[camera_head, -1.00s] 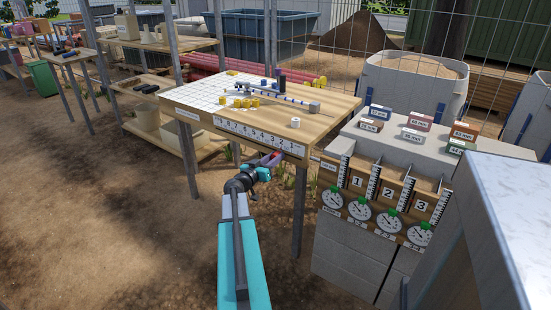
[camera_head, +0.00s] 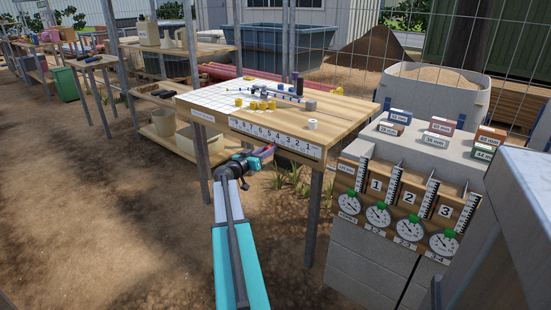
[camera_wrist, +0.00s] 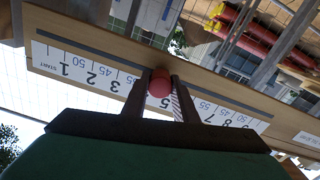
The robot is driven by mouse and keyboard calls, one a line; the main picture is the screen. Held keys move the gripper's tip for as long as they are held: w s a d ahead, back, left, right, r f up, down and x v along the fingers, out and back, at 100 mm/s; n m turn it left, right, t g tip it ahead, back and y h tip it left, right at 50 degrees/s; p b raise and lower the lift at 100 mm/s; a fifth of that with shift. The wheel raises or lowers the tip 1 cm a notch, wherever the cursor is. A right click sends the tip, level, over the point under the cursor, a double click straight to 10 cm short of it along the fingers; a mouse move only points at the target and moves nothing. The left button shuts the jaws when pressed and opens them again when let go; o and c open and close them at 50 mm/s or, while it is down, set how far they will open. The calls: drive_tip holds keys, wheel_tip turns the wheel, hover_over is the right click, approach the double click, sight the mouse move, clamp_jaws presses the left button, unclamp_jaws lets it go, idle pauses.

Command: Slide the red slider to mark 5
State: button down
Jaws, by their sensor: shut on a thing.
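The red slider (camera_wrist: 159,83) is a round red knob at the front edge of the wooden table. In the wrist view, where the numbered scale (camera_wrist: 78,70) appears upside down, my gripper (camera_wrist: 161,92) is shut on the knob, a dark finger on each side. The knob is just beside the printed 5, which partly shows between the fingers. The left finger hides the marks around 4.
To the right is a concrete-block stand with numbered bins and dials (camera_head: 406,218). Bare ground lies left of my arm.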

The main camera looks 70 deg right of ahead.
drive_tip(key=w, duration=0.1)
drive_tip(key=w+b, duration=0.1)
drive_tip(key=shift+w+d, duration=0.4)
drive_tip(key=c, duration=1.4)
unclamp_jaws()
drive_tip(key=shift+a, duration=0.1)
drive_tip(key=v, duration=1.3)
drive_tip(key=shift+a+p, duration=0.35)
drive_tip(key=shift+p, duration=0.05)
drive_tip(key=shift+w, duration=0.15)
